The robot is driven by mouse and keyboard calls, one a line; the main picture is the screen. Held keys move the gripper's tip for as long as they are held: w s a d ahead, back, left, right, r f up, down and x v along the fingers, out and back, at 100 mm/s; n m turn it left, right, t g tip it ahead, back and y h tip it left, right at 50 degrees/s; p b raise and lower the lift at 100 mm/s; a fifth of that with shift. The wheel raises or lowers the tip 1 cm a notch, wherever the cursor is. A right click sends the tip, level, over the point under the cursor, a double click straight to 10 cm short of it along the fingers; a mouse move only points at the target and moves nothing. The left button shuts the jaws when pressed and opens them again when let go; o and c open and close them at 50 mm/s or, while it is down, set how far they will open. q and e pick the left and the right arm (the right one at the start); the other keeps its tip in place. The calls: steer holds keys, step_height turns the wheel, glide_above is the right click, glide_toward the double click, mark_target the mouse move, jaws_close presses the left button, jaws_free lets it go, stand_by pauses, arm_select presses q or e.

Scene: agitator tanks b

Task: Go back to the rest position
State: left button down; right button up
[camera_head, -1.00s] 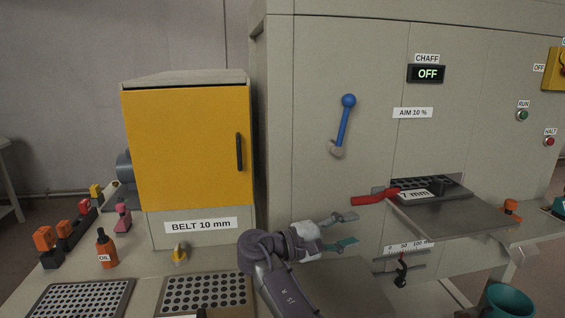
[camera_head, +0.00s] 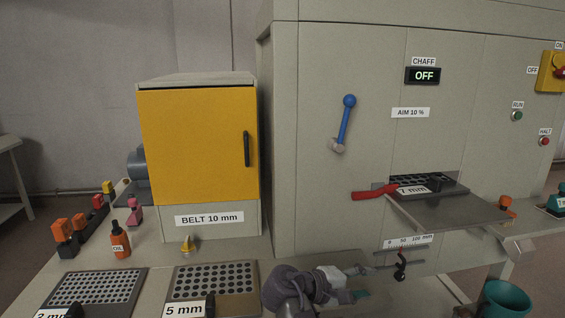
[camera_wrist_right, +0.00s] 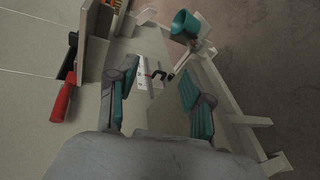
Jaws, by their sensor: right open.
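My right gripper (camera_head: 358,283) is low in the head view, in front of the machine and below the red handle (camera_head: 375,195). It is empty. In the right wrist view my right gripper (camera_wrist_right: 160,100) shows two teal-padded fingers spread wide, with nothing between them. The red handle also shows at the left of the wrist view (camera_wrist_right: 61,100). My left gripper is in neither view.
The machine (camera_head: 300,120) has a blue lever (camera_head: 345,122) and a tray labelled 7 mm (camera_head: 440,188). A yellow belt guard (camera_head: 195,145) stands left of it. Perforated screens (camera_head: 97,287) lie on the bench front. A teal bucket (camera_head: 505,299) is at lower right.

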steer(key=s+d+f+m+g+y, duration=0.15)
steer(key=s+f+y, duration=0.25)
steer(key=s+f, duration=0.5)
steer(key=s+d+f+m+y, duration=0.1)
steer(key=s+d+f+y, duration=0.2)
steer(key=s+f, duration=0.6)
steer(key=s+a+m+y, duration=0.2)
steer(key=s+y, duration=0.5)
steer(key=s, duration=1)
step_height(320, 180, down, 24)
steer(key=s+g+p, duration=0.2)
steer(key=p, duration=0.1)
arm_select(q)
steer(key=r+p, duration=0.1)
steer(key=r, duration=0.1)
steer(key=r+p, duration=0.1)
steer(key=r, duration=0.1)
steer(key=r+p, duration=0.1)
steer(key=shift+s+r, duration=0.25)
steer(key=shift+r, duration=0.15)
arm_select(e)
steer(key=s+d+f, duration=0.2)
steer(key=s+f, duration=1.1)
steer(key=s, duration=0.3)
steer(key=shift+s+d+n+g, duration=0.15)
steer(key=shift+d+n+g, duration=0.25)
steer(key=shift+n+g, duration=0.05)
